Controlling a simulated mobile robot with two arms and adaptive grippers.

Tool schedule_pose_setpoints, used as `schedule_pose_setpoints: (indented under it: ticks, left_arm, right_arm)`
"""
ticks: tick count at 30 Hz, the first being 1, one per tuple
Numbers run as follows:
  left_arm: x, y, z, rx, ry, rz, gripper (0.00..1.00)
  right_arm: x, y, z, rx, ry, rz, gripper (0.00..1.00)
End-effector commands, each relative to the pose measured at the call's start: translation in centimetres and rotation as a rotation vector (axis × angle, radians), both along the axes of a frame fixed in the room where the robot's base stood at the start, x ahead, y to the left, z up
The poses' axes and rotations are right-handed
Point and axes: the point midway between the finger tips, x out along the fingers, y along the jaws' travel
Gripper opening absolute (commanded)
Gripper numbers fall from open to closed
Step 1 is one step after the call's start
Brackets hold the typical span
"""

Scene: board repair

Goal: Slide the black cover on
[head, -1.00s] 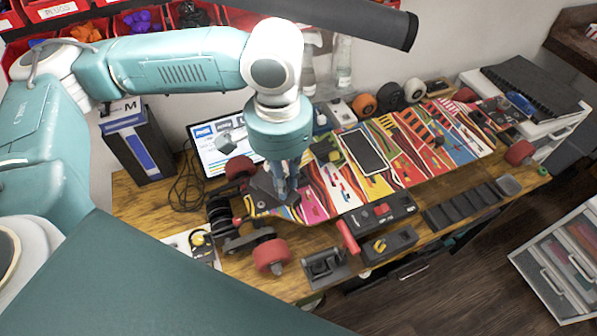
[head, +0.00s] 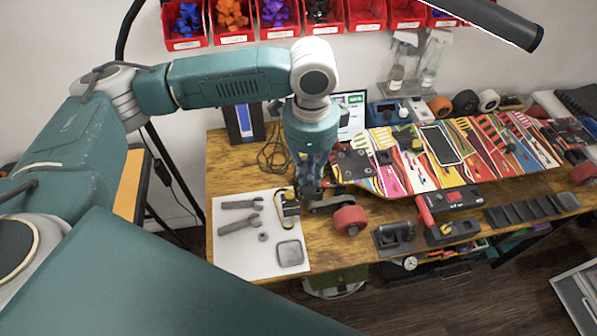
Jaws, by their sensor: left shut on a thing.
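My left gripper (head: 308,190) points down at the left end of the colourful skateboard (head: 400,172), beside the wheel assembly. It is shut on a dark piece, seemingly the black cover, mostly hidden by the fingers, so I cannot tell whether it is seated. A grey truck bar (head: 330,203) runs from below the gripper to a red wheel (head: 350,220). The wheel at the other end is hidden behind the gripper. A dark plate with holes (head: 352,164) lies on the board's nose. My right gripper is not in view.
A white mat (head: 240,262) holds wrenches (head: 240,223), a square grey pad (head: 289,253) and a black-and-yellow part (head: 288,208) close to the gripper. Dark tool holders (head: 396,238) line the front edge. Red bins (head: 232,22) hang behind.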

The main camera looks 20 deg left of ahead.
Motion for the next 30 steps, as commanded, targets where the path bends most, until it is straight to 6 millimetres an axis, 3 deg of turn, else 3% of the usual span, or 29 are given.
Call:
schedule_pose_setpoints:
  ticks: [9, 18, 24, 30]
  left_arm:
    - [2.7, -0.9, -2.2, 0.006, -0.003, -0.587, 0.0]
    - [4.1, -1.1, -4.9, 0.014, -0.001, -1.08, 0.0]
    - [4.4, -1.1, -5.9, 0.018, 0.0, -1.248, 0.0]
    - [4.5, -1.0, -6.7, 0.02, 0.0, -1.286, 0.0]
  right_arm:
    - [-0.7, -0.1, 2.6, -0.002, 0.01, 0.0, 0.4]
    - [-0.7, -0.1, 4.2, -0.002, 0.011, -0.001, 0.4]
    - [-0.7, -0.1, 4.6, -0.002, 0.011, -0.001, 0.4]
    - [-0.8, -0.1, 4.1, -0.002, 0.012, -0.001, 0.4]
